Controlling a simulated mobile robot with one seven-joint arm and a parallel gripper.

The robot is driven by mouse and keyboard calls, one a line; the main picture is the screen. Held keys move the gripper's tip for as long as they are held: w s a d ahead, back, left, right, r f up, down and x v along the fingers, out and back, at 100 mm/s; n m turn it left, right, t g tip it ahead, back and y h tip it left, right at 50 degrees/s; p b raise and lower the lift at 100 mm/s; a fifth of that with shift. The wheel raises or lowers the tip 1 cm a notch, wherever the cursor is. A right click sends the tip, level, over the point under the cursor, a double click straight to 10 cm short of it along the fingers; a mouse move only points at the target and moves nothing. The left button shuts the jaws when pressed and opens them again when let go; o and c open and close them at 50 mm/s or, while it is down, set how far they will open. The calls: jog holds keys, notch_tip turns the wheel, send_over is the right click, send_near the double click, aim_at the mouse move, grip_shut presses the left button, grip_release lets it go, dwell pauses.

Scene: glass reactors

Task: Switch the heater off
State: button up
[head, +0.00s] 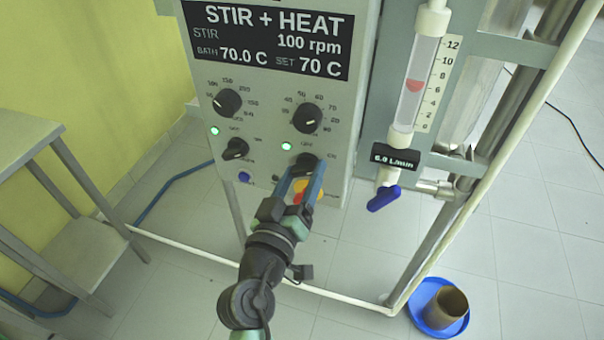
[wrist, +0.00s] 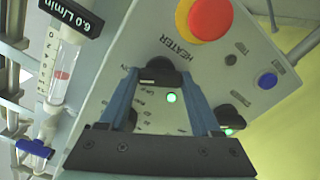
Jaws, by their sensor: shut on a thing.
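The grey control box (head: 262,135) carries a display (head: 270,38) reading STIR + HEAT, 100 rpm, bath 70.0 C, set 70 C. The black heater switch knob (head: 306,162) is at its lower right, with a lit green lamp (head: 286,146) just above left. In the wrist view the knob (wrist: 160,70) sits under the word HEATER, with the lit green lamp (wrist: 171,97) beside it. My gripper (head: 303,172) is shut on this knob, one blue finger on each side. The fingers partly hide the knob and its markings in the head view.
A second switch knob (head: 235,149) with a lit lamp and two dials (head: 228,102) (head: 306,118) are close by. A red and yellow emergency button (head: 303,194) is just below the heater knob. A blue-handled valve (head: 383,198) hangs at the right.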

jog(key=shift+c, duration=1)
jog(key=shift+n, duration=0.3)
jog(key=n+p, duration=0.1)
jog(key=n, duration=0.3)
jog(key=shift+n+p, duration=0.3)
jog(key=n+p, duration=0.1)
jog(key=n, duration=0.2)
jog(key=shift+n, duration=0.3)
jog(key=shift+n+p, duration=0.65)
jog(key=shift+n, duration=0.85)
jog(key=o, duration=1.4)
